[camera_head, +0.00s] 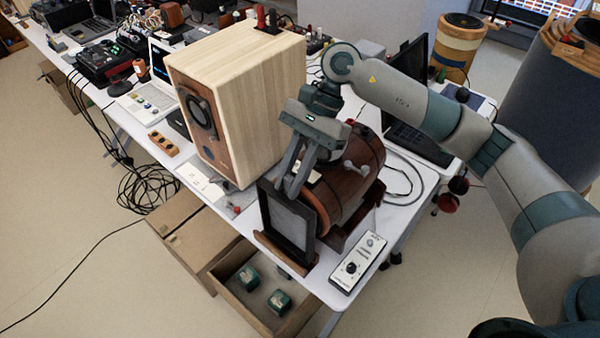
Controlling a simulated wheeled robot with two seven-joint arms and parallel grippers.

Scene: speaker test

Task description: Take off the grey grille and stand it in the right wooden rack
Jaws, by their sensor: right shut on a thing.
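The grey grille (289,226) is a flat panel in a dark frame, held upright in front of the round brown wooden speaker (362,160). My right gripper (288,188) is shut on the grille's upper edge, coming down from above. A low wooden rack (272,246) is at the grille's lower edge, close to the front edge of the table. I cannot tell whether the grille rests in its slot or hangs just above it. My left gripper is not in view.
A large pale wooden speaker (258,104) stands just left of my right gripper. A white control box (358,262) lies right of the rack. An open cardboard box (240,299) is on the floor below. A laptop (412,140) and cables lie behind on the white table (405,225).

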